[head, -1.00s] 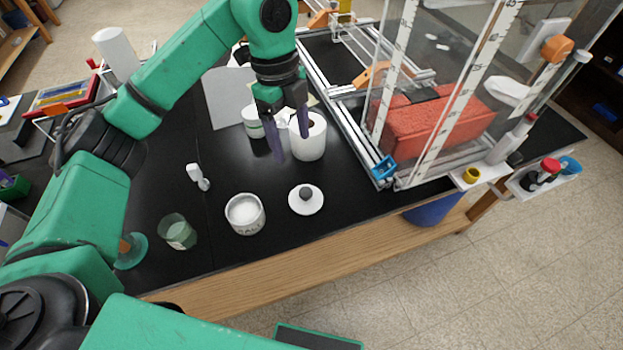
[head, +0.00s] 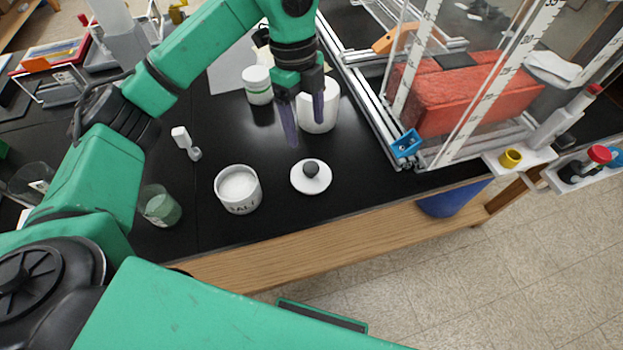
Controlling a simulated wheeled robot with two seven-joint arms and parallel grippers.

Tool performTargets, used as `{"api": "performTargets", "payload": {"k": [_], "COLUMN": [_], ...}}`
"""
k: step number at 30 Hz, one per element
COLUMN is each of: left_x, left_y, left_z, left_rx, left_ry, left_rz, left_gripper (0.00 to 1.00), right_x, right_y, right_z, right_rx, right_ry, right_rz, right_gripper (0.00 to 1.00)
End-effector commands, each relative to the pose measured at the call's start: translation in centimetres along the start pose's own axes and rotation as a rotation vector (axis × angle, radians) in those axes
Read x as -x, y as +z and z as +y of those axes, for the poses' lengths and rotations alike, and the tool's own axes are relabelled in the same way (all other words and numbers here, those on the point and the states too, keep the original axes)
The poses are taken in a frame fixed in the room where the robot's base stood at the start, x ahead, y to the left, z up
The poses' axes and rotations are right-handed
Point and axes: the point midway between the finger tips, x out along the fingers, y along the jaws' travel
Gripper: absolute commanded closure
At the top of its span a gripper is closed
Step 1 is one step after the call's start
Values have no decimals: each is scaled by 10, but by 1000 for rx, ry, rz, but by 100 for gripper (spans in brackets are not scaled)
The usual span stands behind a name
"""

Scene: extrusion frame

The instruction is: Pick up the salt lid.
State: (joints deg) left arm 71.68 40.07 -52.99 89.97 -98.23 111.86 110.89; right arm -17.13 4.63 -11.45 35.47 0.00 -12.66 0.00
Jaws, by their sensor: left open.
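The salt lid (head: 311,178) is a white disc with a dark round knob, lying flat on the black tabletop near its front edge. The open salt jar (head: 238,189), white with dark lettering and white contents, stands just left of it. My left gripper (head: 304,124) is open and empty, its purple-grey fingers pointing down above and behind the lid, apart from it. The fingers partly cover a white cylinder (head: 322,108) behind them. My right gripper is not in view.
A green-tinted glass beaker (head: 160,206) stands left of the jar, with a small white object (head: 185,142) behind it. A white tub with a green band (head: 257,85) stands at the back. A metal frame with a red block (head: 470,97) is on the right.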

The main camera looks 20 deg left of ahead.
Motion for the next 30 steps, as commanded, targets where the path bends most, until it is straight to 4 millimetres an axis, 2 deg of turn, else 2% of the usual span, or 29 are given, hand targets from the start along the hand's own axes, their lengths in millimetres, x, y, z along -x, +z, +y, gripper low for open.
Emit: {"api": "performTargets", "payload": {"k": [3,9,14,17,19,22,27,29,30], "left_x": [-22,-69,-88,-106,-122,-132,-134,-134,-134], "left_y": [-1,-1,0,2,2,3,4,4,4], "left_z": [2,1,0,-1,-1,-2,-2,-2,-2], "left_rx": [1,0,1,1,0,0,0,0,0], "left_ry": [8,5,5,6,4,1,0,0,0], "left_rz": [2,2,2,2,3,0,0,0,0], "left_gripper": [21,21,21,21,21,21,21,44,59], "right_x": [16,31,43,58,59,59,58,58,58], "right_y": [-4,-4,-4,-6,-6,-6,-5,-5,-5], "right_z": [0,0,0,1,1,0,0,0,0], "right_rx": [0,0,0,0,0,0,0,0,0], "right_ry": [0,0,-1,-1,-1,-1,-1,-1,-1], "right_rz": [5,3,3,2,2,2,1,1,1], "right_gripper": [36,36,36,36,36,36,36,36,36]}}
